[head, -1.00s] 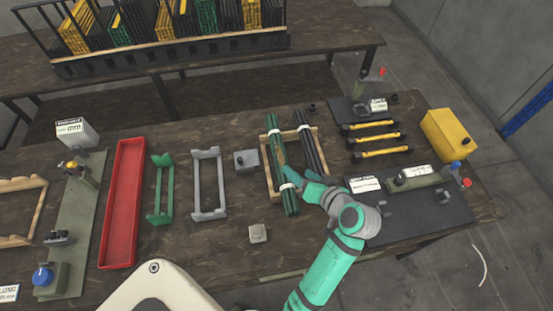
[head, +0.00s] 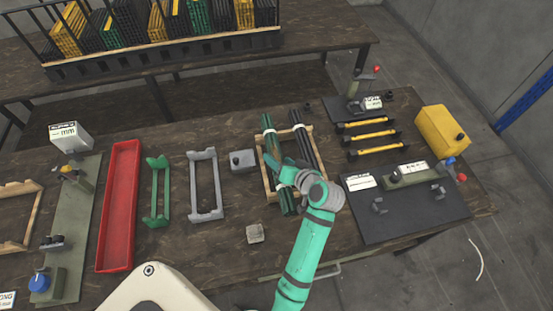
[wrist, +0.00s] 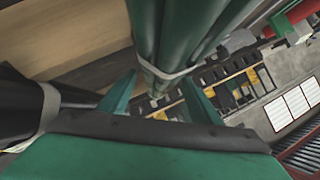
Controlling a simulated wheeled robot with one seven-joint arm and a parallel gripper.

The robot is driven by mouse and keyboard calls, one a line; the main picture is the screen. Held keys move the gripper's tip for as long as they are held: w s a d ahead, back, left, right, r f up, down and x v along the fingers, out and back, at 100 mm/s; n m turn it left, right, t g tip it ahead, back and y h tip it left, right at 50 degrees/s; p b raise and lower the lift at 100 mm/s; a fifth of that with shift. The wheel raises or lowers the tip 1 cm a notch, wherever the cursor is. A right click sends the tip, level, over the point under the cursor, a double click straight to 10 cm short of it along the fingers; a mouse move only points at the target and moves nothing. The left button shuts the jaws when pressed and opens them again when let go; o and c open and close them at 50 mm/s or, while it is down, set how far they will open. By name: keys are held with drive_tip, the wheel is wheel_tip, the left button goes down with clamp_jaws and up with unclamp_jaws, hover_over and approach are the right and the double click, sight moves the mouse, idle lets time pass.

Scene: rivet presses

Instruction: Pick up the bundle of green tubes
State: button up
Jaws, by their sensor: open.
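The bundle of green tubes (head: 268,125) lies lengthwise on the left side of a wooden cradle (head: 267,182), bound with white bands. My gripper (head: 277,168) is over the middle of the bundle in the head view and hides part of it. In the wrist view, my open gripper (wrist: 160,95) has one teal finger on each side of the green tubes (wrist: 170,35), close to a pale band (wrist: 165,75). I cannot tell whether the fingers touch the tubes. A bundle of black tubes (head: 305,140) lies beside it on the right in the same cradle.
A grey cradle (head: 192,185), a green cradle (head: 150,190) and a red tray (head: 120,200) stand to the left. A small grey box (head: 242,161) sits just left of the wooden cradle. Yellow-and-black bars (head: 370,135), a dark mat (head: 390,225) and a yellow box (head: 440,135) are to the right.

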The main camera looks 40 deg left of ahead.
drive_tip(key=c, duration=1.4)
clamp_jaws()
drive_tip(key=shift+r, duration=0.15)
